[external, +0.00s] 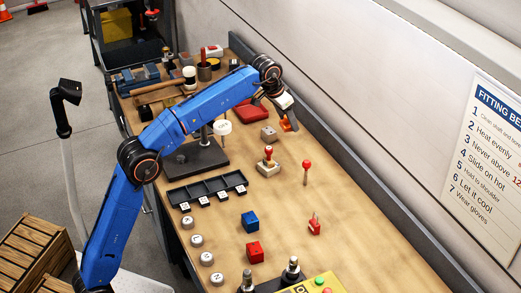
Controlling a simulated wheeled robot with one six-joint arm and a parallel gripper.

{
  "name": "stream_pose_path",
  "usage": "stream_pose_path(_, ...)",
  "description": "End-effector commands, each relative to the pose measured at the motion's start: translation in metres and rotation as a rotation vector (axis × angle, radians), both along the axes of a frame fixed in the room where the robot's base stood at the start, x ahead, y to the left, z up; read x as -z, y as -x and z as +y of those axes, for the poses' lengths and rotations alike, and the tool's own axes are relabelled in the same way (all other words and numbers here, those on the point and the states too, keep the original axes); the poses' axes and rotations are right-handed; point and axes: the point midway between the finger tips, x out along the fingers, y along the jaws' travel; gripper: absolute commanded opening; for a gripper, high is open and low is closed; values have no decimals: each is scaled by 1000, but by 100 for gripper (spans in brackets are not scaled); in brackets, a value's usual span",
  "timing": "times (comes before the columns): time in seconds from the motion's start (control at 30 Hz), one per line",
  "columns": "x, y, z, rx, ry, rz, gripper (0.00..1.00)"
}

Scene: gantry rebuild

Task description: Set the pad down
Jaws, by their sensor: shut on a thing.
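My gripper (288,122) is at the end of the blue arm, low over the far side of the bench near the back wall. It is shut on a small orange piece, which I take to be the pad (289,126). The pad is small in this view and partly covered by the gripper. I cannot tell whether its underside touches the bench. A flat red block (252,112) lies just left of the gripper, partly behind the arm.
A red-topped pin (307,170) is to the right. A black slotted tray (206,190) lies left. The bench's right side is mostly clear beside the wall edge.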

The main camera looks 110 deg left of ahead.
Motion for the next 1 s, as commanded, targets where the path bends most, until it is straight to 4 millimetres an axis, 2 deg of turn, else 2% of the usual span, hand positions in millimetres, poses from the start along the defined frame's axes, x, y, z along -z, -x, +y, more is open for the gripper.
stream_pose_path(0.03, -1, 23, 9, 11, 4, 2, 26)
stream_pose_path(0.3, -1, 121, 36, 119, 10, 1, 26)
stream_pose_path(0.53, -2, 194, 47, 200, 0, -11, 26)
stream_pose_path(0.73, -2, 229, 49, 244, -10, -18, 26)
stream_pose_path(0.87, 2, 237, 49, 255, -13, -21, 26)
stream_pose_path(1.0, 22, 238, 49, 256, -12, -21, 26)
